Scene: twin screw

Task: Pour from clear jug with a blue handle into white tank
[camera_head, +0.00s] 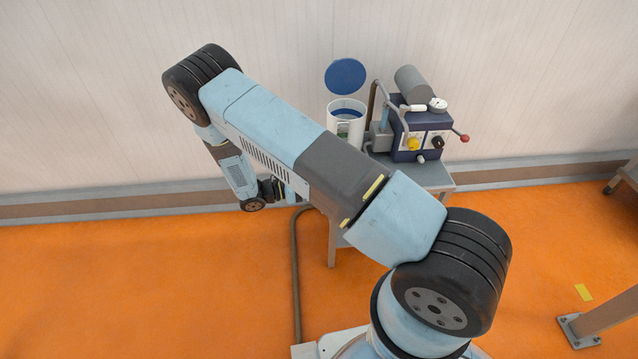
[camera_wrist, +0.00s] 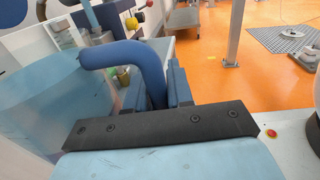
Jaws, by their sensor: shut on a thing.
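The clear jug (camera_wrist: 60,108) fills the left of the wrist view, close to the camera. Its blue handle (camera_wrist: 148,66) runs between the fingers of my gripper (camera_wrist: 158,88), which is shut on it. The white tank (camera_head: 345,132) stands on a small table in the head view, with its round blue lid (camera_head: 345,77) raised behind the opening. Part of the tank (camera_wrist: 32,48) also shows behind the jug in the wrist view. In the head view my arm hides the jug, and my gripper is mostly hidden. I cannot tell the jug's exact tilt.
A dark blue machine (camera_head: 415,135) with a grey cylinder, knobs and a red-tipped lever stands right of the tank on the grey table (camera_head: 432,177). A hose (camera_head: 296,265) runs down to the floor. The orange floor (camera_head: 130,285) at left is clear. A wall stands behind.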

